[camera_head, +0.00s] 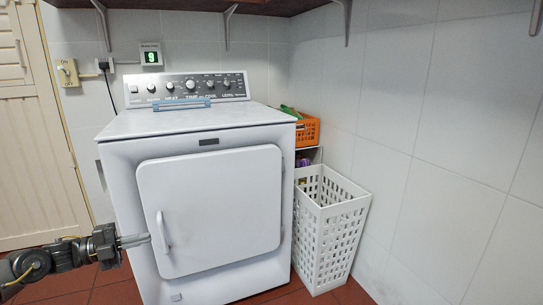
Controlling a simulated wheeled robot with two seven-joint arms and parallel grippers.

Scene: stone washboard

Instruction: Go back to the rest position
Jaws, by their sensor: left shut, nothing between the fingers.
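My left gripper (135,240) comes in from the lower left and is shut and empty. Its fingertips point right, close to the handle (163,232) on the left side of the dryer door (222,205); I cannot tell if they touch. The white dryer (195,125) stands against the back wall, with knobs on its top panel. Its door looks closed, though a small gap cannot be ruled out. My right gripper is out of view.
A white slatted basket (330,225) stands right of the dryer, with an orange crate (308,131) behind it. A switch (67,72) and a socket with a green display (151,57) are on the back wall. A shelf (180,5) runs above. A cream door (35,150) is at left.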

